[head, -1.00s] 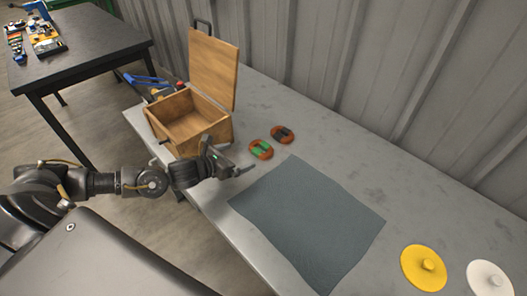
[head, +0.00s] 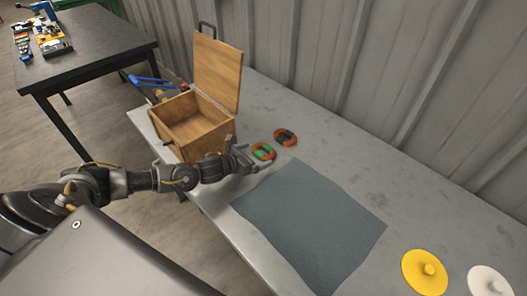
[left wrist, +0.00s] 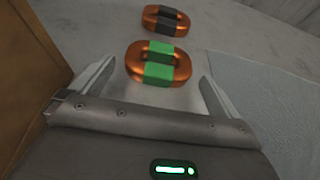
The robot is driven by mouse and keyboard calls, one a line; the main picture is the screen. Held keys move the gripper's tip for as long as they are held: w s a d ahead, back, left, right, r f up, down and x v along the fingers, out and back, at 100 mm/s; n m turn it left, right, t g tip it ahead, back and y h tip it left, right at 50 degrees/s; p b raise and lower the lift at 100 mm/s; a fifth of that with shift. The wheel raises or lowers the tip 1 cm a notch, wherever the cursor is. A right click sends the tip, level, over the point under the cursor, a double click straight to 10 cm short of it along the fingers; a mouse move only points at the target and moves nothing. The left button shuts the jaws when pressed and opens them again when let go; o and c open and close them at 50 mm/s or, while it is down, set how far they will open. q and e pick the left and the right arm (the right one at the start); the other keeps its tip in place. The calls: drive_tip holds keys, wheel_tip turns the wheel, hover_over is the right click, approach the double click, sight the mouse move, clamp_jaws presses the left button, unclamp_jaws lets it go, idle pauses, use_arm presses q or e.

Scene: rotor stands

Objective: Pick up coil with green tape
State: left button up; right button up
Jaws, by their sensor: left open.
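The coil with green tape (head: 263,152) is an orange-copper oval ring lying on the grey table, right of the wooden box. In the left wrist view the green-taped coil (left wrist: 157,63) lies ahead of the fingers, about centred between them. My left gripper (head: 246,158) is open and empty, low beside this coil on its left; its two fingers (left wrist: 150,85) are spread wide in the left wrist view. A similar coil with black tape (head: 285,137) lies just behind, also seen in the left wrist view (left wrist: 166,20). My right gripper is not in view.
The open wooden box (head: 193,127) stands close left of the gripper, lid raised; its side (left wrist: 22,75) fills the left wrist view's left edge. A grey-blue mat (head: 310,220) lies at right. Yellow (head: 424,272) and white (head: 489,281) discs sit farther right.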

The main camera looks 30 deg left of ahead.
sight(260, 153)
use_arm(q)
drive_tip(key=shift+x, duration=1.2)
drive_tip(key=shift+w+f, duration=0.2)
drive_tip(key=shift+w, duration=0.05)
drive_tip(key=c, duration=1)
drive_tip(key=shift+r, duration=0.55)
wheel_tip(260, 153, up, 3)
drive_tip(key=shift+f, duration=0.25)
drive_tip(key=s+a+r+b, duration=0.1)
drive_tip(key=s+a+r, duration=0.1)
drive_tip(key=s+r, duration=0.1)
drive_tip(key=s+a+r+b, duration=0.1)
drive_tip(key=s+a+r, duration=0.1)
drive_tip(key=s, duration=0.3)
drive_tip(key=s+a+r+b, duration=0.1)
drive_tip(key=s+a+r, duration=0.1)
drive_tip(key=s+r, duration=0.2)
drive_tip(key=shift+s+a+r, duration=0.2)
drive_tip(key=shift+r, duration=0.1)
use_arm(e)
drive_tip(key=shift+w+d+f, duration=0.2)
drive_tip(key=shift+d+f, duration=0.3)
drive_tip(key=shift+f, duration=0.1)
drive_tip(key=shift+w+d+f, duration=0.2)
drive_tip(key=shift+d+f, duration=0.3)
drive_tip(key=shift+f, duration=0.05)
